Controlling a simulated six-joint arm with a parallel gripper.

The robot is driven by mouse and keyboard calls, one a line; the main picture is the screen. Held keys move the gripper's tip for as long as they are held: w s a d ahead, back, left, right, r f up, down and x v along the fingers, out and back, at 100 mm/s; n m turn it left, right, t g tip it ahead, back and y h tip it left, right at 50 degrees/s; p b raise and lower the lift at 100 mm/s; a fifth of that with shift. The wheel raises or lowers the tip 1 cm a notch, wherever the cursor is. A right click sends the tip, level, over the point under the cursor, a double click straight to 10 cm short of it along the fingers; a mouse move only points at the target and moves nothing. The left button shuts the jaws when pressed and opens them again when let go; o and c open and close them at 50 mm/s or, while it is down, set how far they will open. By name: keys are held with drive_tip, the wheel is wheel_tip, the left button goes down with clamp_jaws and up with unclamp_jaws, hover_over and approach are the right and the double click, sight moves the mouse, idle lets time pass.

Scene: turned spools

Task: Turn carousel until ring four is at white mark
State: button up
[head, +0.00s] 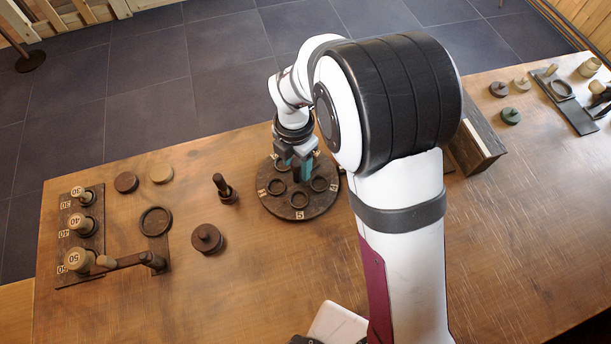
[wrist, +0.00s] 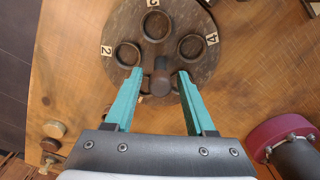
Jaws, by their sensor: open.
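The round dark carousel (head: 297,213) stands on the table, with several dark rings around its top and pale number labels at its rim. In the head view, the front label looks like 5. In the wrist view the carousel (wrist: 190,88) shows a label like 2 at left, one like 4 (wrist: 211,39) at right, and one cut off at the top. My gripper (wrist: 159,74) is open, its teal fingers either side of the carousel's central knob (wrist: 160,80). I cannot tell whether they touch it. In the head view my gripper (head: 300,172) is over the carousel. I cannot make out the white mark.
Left of the carousel stand a dark upright peg (head: 222,188) and a brown spool (head: 206,238). A numbered board (head: 96,240) with pale knobs is further left, near a ring stand (head: 155,221). A dark block (head: 472,145) and small spools (head: 510,116) are at right. My arm hides part of the table.

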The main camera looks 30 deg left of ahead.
clamp_jaws()
drive_tip(key=n, duration=0.6)
drive_tip(key=shift+o, duration=0.6)
unclamp_jaws()
drive_tip(key=shift+r, duration=3.5)
clamp_jaws()
